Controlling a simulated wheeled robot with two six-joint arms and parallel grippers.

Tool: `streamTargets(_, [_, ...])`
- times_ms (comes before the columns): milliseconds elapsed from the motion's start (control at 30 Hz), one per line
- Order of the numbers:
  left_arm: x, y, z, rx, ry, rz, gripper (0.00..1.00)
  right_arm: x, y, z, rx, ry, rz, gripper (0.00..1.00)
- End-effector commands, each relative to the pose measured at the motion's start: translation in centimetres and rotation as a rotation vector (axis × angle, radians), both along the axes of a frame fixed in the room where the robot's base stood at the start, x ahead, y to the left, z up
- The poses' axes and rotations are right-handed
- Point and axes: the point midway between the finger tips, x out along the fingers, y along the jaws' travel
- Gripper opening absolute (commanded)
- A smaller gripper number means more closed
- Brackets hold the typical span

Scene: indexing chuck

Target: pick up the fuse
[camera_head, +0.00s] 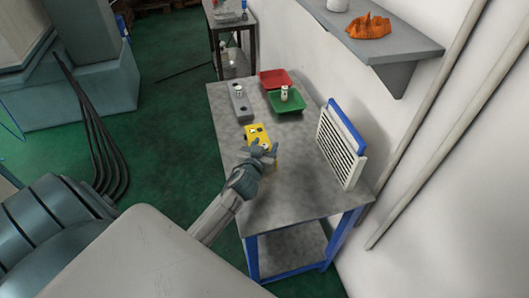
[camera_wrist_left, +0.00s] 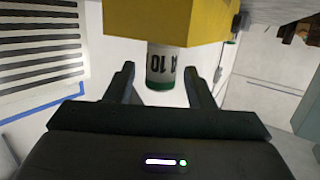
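My left gripper (camera_wrist_left: 160,76) is open, with one finger on each side of the fuse and a visible gap on both sides. In the head view, the yellow block (camera_head: 254,131) sits on the grey table, and my left gripper (camera_head: 263,151) is at its near side. The gripper hides the fuse there. Another white fuse-like cylinder (camera_head: 284,93) stands in the green tray (camera_head: 290,108). My right gripper is not in view.
A grey block (camera_head: 239,106) with a small white part on it stands behind the yellow block. A red tray (camera_head: 275,77) is at the far end. A white slatted panel with a blue edge (camera_head: 341,148) stands on the right. The near tabletop (camera_head: 290,190) is clear.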

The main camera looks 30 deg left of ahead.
Motion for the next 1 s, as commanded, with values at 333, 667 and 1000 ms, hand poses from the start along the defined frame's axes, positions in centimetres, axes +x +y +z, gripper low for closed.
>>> streamTargets(333, [0.0,0.0,0.0,0.000,0.000,0.000,0.02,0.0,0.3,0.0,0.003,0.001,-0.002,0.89])
streamTargets(667, [0.0,0.0,0.7,0.002,-0.002,0.001,0.02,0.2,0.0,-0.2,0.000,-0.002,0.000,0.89])
streamTargets(1000, [-2.9,-0.1,3.3,0.002,0.002,-0.002,0.02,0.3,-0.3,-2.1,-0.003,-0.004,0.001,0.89])
